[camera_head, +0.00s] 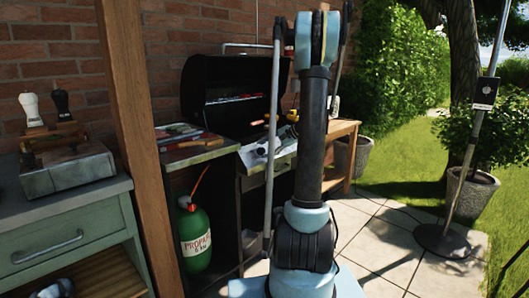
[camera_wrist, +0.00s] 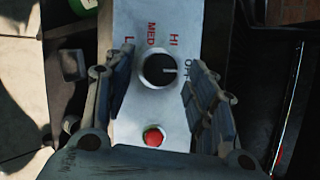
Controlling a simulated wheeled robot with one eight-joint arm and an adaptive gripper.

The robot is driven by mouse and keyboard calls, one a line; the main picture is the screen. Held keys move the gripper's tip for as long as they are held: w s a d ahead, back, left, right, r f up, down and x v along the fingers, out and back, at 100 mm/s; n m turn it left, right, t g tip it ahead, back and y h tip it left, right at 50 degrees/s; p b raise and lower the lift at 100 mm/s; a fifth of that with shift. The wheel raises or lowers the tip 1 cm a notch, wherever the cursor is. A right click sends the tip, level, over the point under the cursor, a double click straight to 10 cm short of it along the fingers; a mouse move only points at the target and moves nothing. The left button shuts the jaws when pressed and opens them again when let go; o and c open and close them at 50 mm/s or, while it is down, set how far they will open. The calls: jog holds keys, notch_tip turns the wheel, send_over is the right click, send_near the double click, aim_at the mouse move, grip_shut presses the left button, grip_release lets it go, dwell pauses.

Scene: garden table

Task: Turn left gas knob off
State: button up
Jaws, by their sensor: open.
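I can read MED, HI and OFF; the lettering on the left is partly covered. The knob's white mark points right, toward OFF. My gripper (camera_wrist: 160,60) is open, with one finger on each side of the knob and gaps between them. I cannot tell whether this is the left knob. In the head view the black grill (camera_head: 225,90) stands open against the brick wall, and my arm covers part of its front.
A red button (camera_wrist: 153,136) sits on the panel near the knob. A green propane tank (camera_head: 195,238) stands below the left side shelf (camera_head: 195,153), which holds utensils. A wooden post (camera_head: 135,120) rises to the left.

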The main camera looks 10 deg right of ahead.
jog(key=v, duration=1)
jog(key=shift+d, duration=0.25)
jog(key=shift+s+r, duration=0.1)
jog(key=s+a+f+n+g+h, duration=0.1)
jog(key=s+a+f+n+h, duration=0.1)
jog(key=s+a, duration=0.6)
jog(key=s+a+f+n+g+h, duration=0.1)
jog(key=s+a+n+g+h, duration=0.15)
jog(key=s, duration=1.05)
jog(key=s+d+f+n+h, duration=0.1)
jog(key=s+f+n+h, duration=0.1)
jog(key=s+f, duration=0.3)
jog(key=s+f+n+h, duration=0.3)
jog(key=s+f, duration=0.3)
jog(key=s, duration=0.7)
jog(key=shift+s+d+f+n, duration=0.3)
jog(key=shift+s+d+n, duration=0.1)
jog(key=shift+n, duration=0.25)
jog(key=shift+t, duration=0.25)
